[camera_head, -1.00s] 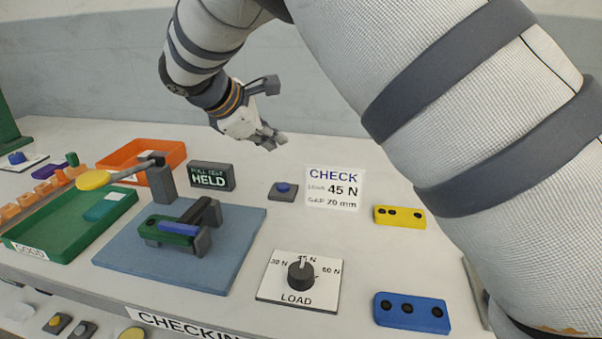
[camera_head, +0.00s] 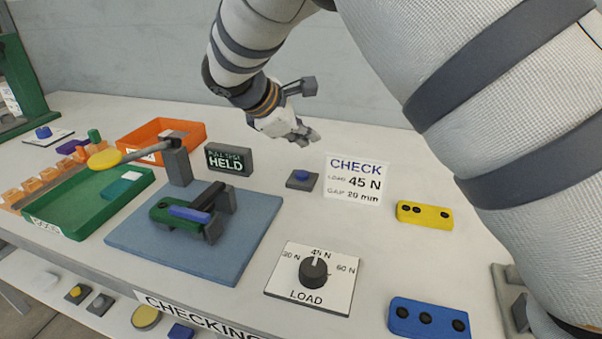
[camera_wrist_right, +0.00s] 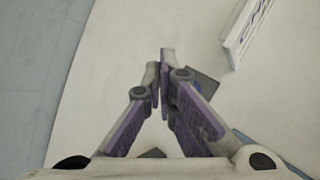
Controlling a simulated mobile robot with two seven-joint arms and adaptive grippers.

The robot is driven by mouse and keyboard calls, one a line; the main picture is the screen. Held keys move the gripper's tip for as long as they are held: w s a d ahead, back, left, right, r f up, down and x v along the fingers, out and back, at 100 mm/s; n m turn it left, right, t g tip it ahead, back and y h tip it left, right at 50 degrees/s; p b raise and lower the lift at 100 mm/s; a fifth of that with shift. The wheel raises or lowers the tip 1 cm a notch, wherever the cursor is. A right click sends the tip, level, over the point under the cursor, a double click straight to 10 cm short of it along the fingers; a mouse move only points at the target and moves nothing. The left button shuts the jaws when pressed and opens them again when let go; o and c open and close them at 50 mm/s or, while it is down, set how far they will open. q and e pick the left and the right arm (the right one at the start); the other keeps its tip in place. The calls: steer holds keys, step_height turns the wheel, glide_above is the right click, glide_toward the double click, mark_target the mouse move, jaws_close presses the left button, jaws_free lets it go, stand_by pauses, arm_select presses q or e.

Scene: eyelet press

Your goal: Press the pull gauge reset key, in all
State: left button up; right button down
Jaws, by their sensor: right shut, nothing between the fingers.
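The reset key is a blue button (camera_head: 302,175) on a small dark base, left of the CHECK card. The pull gauge display (camera_head: 229,159) stands to its left and its lower line reads HELD. My right gripper (camera_head: 309,138) is shut and empty, behind and above the key, apart from it in the head view. In the right wrist view the closed fingertips (camera_wrist_right: 166,55) partly cover a dark square (camera_wrist_right: 207,80) that looks like the key's base; the button is mostly hidden there. My left gripper is not in view.
The CHECK card (camera_head: 355,179) stands close right of the key. A blue mat (camera_head: 147,248) with a clamp fixture, a LOAD dial (camera_head: 313,271), a yellow block (camera_head: 424,214) and a blue block (camera_head: 428,318) lie nearer. An orange tray (camera_head: 190,133) and green tray (camera_head: 83,213) are left.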

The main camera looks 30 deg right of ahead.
mark_target(304, 175)
step_height(304, 175, down, 4)
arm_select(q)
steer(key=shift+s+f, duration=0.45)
arm_select(e)
steer(key=shift+f, duration=0.55)
stand_by(0.7)
steer(key=shift+f, duration=0.4)
arm_select(q)
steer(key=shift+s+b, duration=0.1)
steer(key=shift+b, duration=0.2)
arm_select(e)
steer(key=shift+f, duration=0.55)
stand_by(0.4)
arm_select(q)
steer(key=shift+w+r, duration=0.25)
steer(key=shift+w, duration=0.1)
arm_select(e)
steer(key=shift+r, duration=1)
